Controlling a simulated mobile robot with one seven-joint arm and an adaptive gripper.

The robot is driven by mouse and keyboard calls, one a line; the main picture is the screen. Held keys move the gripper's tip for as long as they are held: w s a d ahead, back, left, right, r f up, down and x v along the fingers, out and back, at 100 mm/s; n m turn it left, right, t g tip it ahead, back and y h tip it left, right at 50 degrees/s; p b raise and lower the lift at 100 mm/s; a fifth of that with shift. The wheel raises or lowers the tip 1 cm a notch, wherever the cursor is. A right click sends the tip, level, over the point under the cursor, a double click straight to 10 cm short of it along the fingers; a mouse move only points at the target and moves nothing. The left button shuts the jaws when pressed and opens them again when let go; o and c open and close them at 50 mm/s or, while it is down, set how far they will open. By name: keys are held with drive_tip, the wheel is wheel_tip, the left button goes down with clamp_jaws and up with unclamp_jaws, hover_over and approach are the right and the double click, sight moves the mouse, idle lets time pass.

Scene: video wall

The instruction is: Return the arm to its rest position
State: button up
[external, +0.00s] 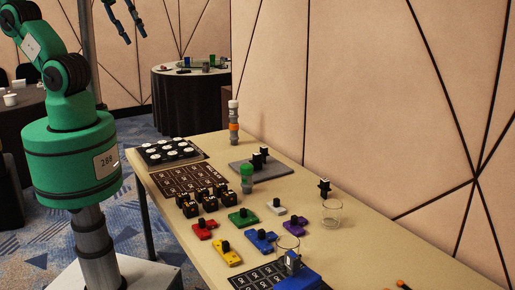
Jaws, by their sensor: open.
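My gripper (129,30) is at the top of the external view, with its dark fingers spread apart and nothing between them. It hangs in the air, well above and to the left of the long table (345,262). It touches nothing. My green arm bends upward at the left, and part of it runs out of the top of the picture.
The table holds a pad with white round pieces (168,151), several black-and-yellow blocks (203,198), coloured blocks such as a red one (203,230), clear cups (332,213) and a green-topped container (247,178). A panelled wall (370,90) stands close behind.

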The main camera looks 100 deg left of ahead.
wheel_tip(320, 180, down, 11)
drive_tip(key=b, duration=0.9)
drive_tip(key=shift+r, duration=0.2)
wheel_tip(320, 180, down, 12)
drive_tip(key=b, duration=1.2)
drive_tip(key=shift+o, duration=0.3)
drive_tip(key=o, duration=0.3)
drive_tip(key=shift+r, duration=0.1)
